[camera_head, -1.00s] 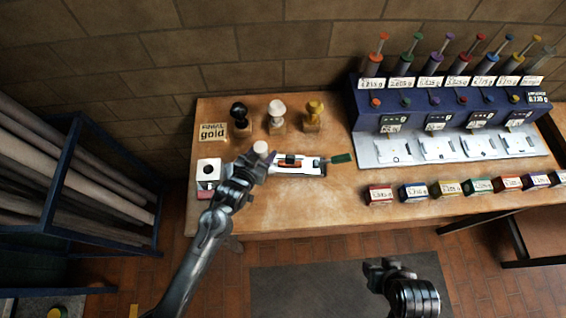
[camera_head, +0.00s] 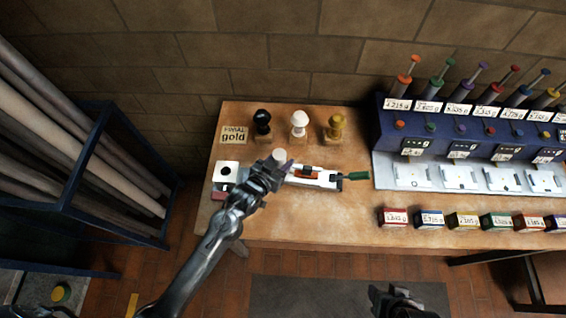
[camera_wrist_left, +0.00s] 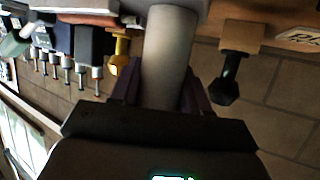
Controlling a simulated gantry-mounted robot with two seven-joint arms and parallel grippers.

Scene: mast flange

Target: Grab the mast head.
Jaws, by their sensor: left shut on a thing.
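The mast head looks to be a pale grey cylinder (camera_head: 280,156) standing at the left part of the wooden table. In the left wrist view the cylinder (camera_wrist_left: 168,55) runs up between the two purple-tinted fingers. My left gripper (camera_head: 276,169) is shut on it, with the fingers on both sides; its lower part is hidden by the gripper. It still appears to be at the table. My right gripper (camera_head: 390,296) is at the bottom edge, away from the table and partly cut off; its fingers are unclear.
Black (camera_head: 262,121), white (camera_head: 299,123) and gold (camera_head: 335,126) finials stand behind the cylinder. A white tool with a green handle (camera_head: 355,176) lies just right of my left gripper. A white box (camera_head: 228,173) is left. The blue dispenser rack (camera_head: 395,143) stands right.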

